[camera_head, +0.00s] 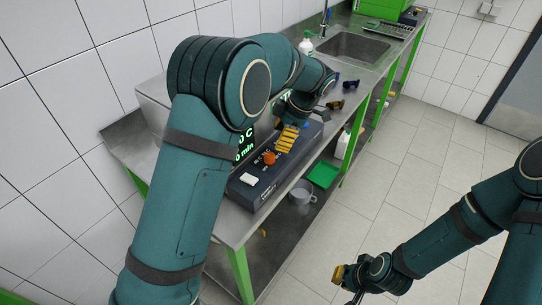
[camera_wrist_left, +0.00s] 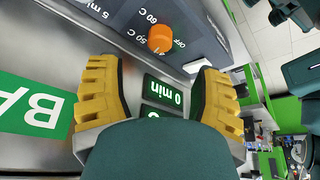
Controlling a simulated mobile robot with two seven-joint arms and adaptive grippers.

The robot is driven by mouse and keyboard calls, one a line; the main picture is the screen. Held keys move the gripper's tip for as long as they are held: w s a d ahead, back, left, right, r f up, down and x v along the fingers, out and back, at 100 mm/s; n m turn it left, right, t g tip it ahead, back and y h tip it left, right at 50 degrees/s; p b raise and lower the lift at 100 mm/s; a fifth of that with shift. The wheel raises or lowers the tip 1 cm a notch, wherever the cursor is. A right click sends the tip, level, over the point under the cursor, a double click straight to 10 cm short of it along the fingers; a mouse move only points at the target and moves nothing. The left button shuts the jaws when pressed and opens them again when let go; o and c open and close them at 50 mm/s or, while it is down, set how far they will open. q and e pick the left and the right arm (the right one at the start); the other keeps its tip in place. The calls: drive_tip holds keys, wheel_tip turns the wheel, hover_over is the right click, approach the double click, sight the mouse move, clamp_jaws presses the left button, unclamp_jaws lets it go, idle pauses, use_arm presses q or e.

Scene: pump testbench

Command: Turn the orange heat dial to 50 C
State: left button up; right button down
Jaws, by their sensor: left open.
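The orange heat dial (camera_head: 269,158) is on the sloped dark control panel of the testbench. In the left wrist view the dial (camera_wrist_left: 160,39) shows near the top, with OFF, 50 C and 60 C labels around it; its exact pointer setting is too small to tell. My left gripper (camera_head: 288,138) has yellow fingers and hovers over the panel close to the dial. In the wrist view its fingers (camera_wrist_left: 157,70) are wide apart with nothing between them, the dial beyond their tips. My right gripper (camera_head: 342,275) is low at the right, away from the bench; its opening is unclear.
The control panel (camera_head: 256,190) carries a white block (camera_head: 249,179). A green-lit display (camera_wrist_left: 165,93) reads 0 min. A sink (camera_head: 352,48), a soap bottle (camera_head: 306,43) and a green box (camera_head: 383,8) are farther back. A grey pot (camera_head: 301,194) is on the lower shelf.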

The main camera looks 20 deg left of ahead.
sight(271, 155)
use_arm(q)
drive_tip(key=x, duration=0.8)
drive_tip(key=shift+b, duration=0.35)
clamp_jaws()
